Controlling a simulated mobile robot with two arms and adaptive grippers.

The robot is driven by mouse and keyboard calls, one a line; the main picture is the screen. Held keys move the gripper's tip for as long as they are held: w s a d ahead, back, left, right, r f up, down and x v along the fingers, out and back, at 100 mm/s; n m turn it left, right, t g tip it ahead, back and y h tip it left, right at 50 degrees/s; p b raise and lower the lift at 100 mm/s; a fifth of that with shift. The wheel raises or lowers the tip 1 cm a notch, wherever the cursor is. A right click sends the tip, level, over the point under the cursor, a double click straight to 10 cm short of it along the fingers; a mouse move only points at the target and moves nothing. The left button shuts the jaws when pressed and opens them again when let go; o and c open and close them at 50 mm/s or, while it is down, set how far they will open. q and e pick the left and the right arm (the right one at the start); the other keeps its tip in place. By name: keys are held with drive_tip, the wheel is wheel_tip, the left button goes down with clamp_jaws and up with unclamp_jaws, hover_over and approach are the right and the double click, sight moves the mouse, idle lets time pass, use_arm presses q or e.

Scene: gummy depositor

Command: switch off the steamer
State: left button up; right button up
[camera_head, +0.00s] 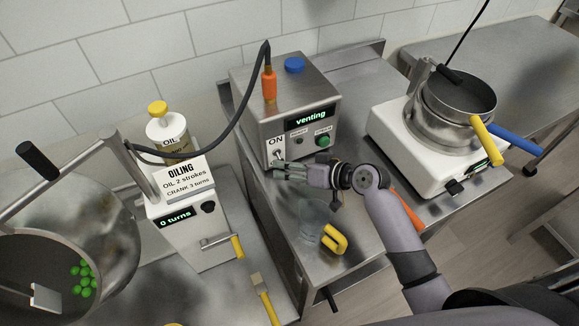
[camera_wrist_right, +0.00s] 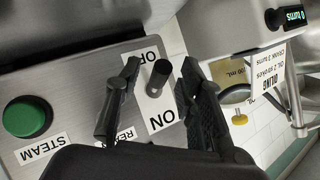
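The steamer (camera_head: 290,115) is a steel box with a lit display reading "venting". Its toggle switch (camera_head: 277,152) is at the front left under an "ON" label. In the right wrist view the dark switch lever (camera_wrist_right: 159,76) stands on a white plate marked OFF at one end and ON at the other. My right gripper (camera_head: 279,167) is at the steamer's front. In the wrist view its two fingers are apart, one on each side of the lever, with visible gaps. My left gripper is not in view.
A green button (camera_head: 323,142) sits right of the switch. A hose with an orange handle (camera_head: 269,86) lies over the steamer. The oiling unit (camera_head: 190,220) stands to the left. A yellow-handled jug (camera_head: 334,240) stands below my right gripper. A hotplate with a pot (camera_head: 440,110) is at right.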

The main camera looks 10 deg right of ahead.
drive_tip(key=shift+s+d, duration=0.1)
drive_tip(key=shift+d, duration=0.05)
drive_tip(key=v, duration=1.1)
drive_tip(key=shift+s+d+r, duration=0.2)
drive_tip(key=shift+s, duration=0.05)
